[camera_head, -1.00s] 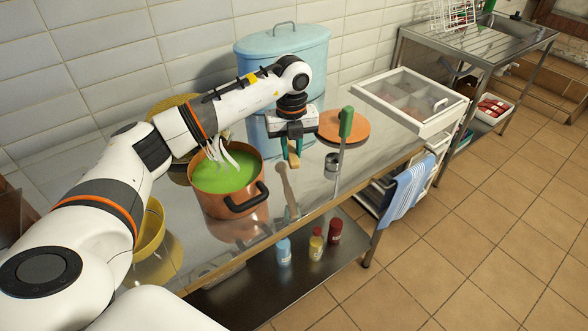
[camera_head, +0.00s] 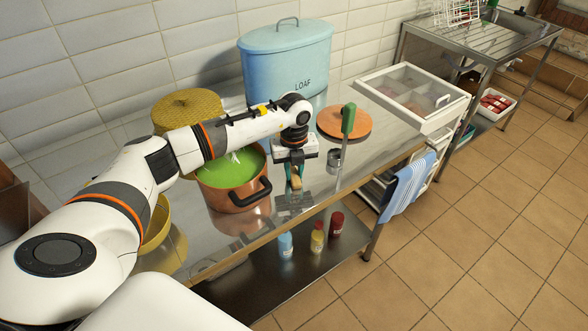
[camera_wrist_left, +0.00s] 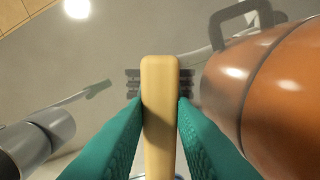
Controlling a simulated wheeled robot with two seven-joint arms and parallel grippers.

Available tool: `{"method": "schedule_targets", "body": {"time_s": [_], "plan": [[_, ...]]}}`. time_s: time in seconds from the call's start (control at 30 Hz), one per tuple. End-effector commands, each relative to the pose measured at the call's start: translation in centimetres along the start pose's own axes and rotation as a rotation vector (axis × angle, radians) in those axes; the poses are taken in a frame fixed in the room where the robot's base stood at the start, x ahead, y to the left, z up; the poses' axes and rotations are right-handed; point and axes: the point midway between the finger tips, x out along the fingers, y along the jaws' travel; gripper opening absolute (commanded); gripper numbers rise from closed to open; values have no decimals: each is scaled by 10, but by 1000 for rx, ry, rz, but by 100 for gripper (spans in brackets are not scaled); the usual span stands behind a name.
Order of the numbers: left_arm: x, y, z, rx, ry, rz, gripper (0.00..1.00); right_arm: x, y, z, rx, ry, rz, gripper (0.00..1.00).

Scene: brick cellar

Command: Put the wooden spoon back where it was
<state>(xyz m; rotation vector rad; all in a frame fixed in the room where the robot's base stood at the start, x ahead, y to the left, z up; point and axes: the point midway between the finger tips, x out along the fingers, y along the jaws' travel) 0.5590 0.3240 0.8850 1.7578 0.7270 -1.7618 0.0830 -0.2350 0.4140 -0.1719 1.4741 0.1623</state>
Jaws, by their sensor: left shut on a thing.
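The wooden spoon (camera_head: 295,196) is in my left gripper (camera_head: 294,180). The gripper's teal fingers are shut on it, low over the steel table, just right of the copper pot. In the left wrist view the spoon's pale wooden end (camera_wrist_left: 160,95) stands between the two fingers (camera_wrist_left: 160,125). The rest of the spoon is hidden, and I cannot tell whether it touches the tabletop. The copper pot (camera_head: 232,195) holds green soup; its side also fills the right of the left wrist view (camera_wrist_left: 270,90). My right gripper is not in view.
A green-handled utensil (camera_head: 348,120) and a small steel cup (camera_head: 334,157) are right of the gripper. An orange round lid (camera_head: 352,122) lies behind. Bottles (camera_head: 318,240) are on the lower shelf.

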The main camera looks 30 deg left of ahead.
Motion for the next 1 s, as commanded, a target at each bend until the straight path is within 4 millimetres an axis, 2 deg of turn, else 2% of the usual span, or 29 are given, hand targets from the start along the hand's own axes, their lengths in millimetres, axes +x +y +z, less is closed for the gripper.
{"method": "schedule_targets", "body": {"time_s": [0.03,0.13,0.4,0.53,0.67,1.0], "plan": [[1,0,0,0,0,0,28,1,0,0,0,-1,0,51],[1,0,0,0,0,-1,44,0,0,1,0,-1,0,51],[0,0,0,0,0,-1,45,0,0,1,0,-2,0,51],[-7,0,0,0,1,1,45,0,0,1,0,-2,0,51],[-28,0,-1,1,4,2,45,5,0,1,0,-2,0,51],[-98,0,0,0,2,2,45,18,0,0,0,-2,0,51]]}}
